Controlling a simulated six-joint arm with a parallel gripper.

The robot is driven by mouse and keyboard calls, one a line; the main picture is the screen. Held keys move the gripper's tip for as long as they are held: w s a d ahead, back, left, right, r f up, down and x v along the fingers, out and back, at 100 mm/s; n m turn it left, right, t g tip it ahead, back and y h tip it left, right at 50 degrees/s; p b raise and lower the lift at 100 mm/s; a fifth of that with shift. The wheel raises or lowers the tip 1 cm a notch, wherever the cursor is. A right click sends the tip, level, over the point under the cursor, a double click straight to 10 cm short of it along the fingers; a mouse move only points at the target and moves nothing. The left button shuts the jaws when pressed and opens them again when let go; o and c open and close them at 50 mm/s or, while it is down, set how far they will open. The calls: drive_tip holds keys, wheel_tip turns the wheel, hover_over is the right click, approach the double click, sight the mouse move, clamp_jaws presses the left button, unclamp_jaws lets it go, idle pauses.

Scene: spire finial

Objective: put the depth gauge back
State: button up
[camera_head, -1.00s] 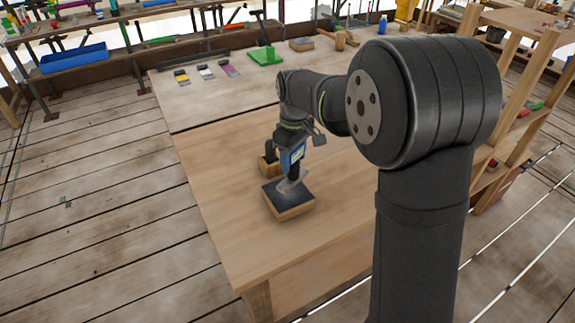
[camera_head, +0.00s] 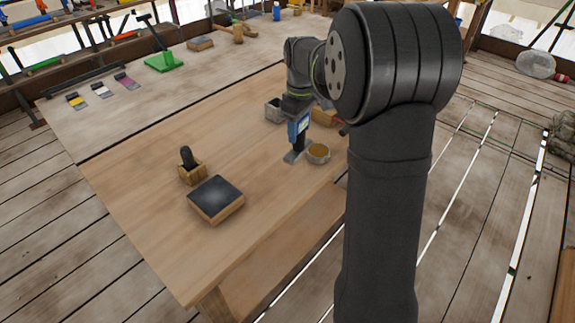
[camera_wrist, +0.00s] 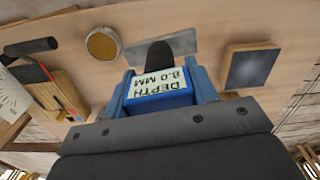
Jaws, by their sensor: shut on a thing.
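The depth gauge shows in the wrist view as a blue block with a white label (camera_wrist: 157,87) reading "DEPTH 8.0 MM". A dark stem and a flat grey metal plate show beyond it. My gripper (camera_wrist: 162,95) is shut on it. In the head view the blue-and-white gauge (camera_head: 299,128) hangs from my gripper (camera_head: 297,116), its metal plate low beside a round bowl (camera_head: 318,153). I cannot tell whether the plate touches the table. The bowl, with yellow-brown contents, also shows in the wrist view (camera_wrist: 103,44).
A dark-topped wooden block (camera_head: 216,199) and a small wooden holder (camera_head: 192,173) with a black handle stand to the left. A grey box (camera_head: 274,110) and a wooden piece (camera_head: 324,116) are behind my gripper. Colour swatches (camera_head: 101,91) lie farther back. The table between is clear.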

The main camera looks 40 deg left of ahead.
drive_tip(key=w+d+f+m, duration=0.2)
drive_tip(key=w+d, duration=0.2)
drive_tip(key=w, duration=0.4)
drive_tip(key=shift+s+a+f, duration=0.6)
drive_tip(key=shift+a+f, duration=1.15)
drive_tip(key=shift+f, duration=0.05)
drive_tip(key=shift+s+a+f, duration=0.65)
drive_tip(key=shift+a+f, duration=1.1)
drive_tip(key=shift+s+a+f, duration=0.6)
drive_tip(key=shift+a+f, duration=1.15)
drive_tip(key=shift+f, duration=0.05)
drive_tip(key=shift+f, duration=0.1)
drive_tip(key=o, duration=1.2)
drive_tip(key=shift+c, duration=0.2)
wheel_tip(320, 180, up, 12)
